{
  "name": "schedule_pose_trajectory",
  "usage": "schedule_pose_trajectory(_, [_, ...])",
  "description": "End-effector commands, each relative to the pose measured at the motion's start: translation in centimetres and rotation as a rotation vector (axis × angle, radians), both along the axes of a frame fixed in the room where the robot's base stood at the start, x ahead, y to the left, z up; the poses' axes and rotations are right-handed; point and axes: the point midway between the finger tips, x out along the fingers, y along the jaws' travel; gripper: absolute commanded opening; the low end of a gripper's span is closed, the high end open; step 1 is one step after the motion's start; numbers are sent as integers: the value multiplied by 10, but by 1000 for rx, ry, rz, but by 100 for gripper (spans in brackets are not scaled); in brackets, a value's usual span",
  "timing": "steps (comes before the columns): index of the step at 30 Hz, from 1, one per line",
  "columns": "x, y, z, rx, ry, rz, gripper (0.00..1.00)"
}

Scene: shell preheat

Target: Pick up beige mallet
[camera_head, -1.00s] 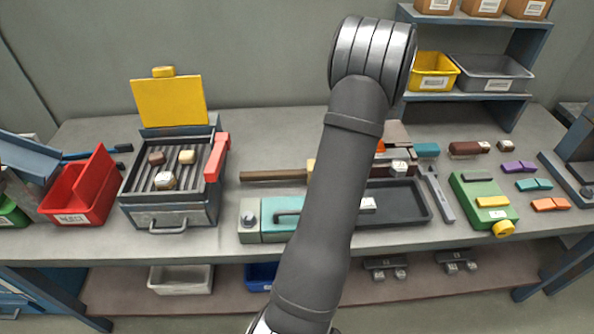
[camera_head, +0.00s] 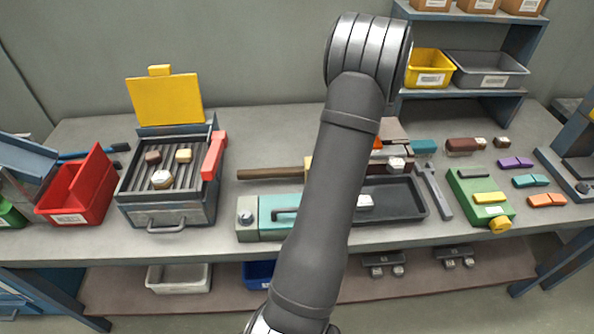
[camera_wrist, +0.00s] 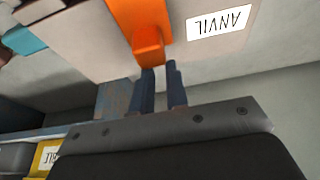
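The beige mallet lies on the bench in the head view. Its brown handle (camera_head: 270,174) points left, and a sliver of its beige head (camera_head: 308,164) shows at the left edge of my arm; the rest is hidden. My gripper is hidden behind my arm in the head view. In the wrist view my gripper (camera_wrist: 160,68) shows two dark blue fingers with a narrow empty gap between them. The fingertips are by the end of an orange part (camera_wrist: 148,40) beside a label reading ANVIL. The mallet is not recognisable in the wrist view.
A teal box (camera_head: 280,215) sits in front of the handle. A dark tray (camera_head: 412,212) and a wrench (camera_head: 437,192) lie right of my arm. A grill (camera_head: 168,215) with a yellow lid and a red bin (camera_head: 75,200) stand left. Bare bench lies behind the handle.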

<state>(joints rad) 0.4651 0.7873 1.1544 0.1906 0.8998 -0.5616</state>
Motion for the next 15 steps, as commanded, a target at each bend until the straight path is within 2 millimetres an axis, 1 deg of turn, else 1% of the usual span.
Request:
schedule_pose_trajectory(1, [-6, -1, -6, 5, 19, -2, 35])
schedule_pose_trajectory(3, [-6, -1, -6, 5, 19, -2, 49])
schedule_pose_trajectory(12, [-3, -1, -3, 3, 10, -1, 49])
schedule_pose_trajectory(15, [-5, -1, 2, 3, 1, 4, 49])
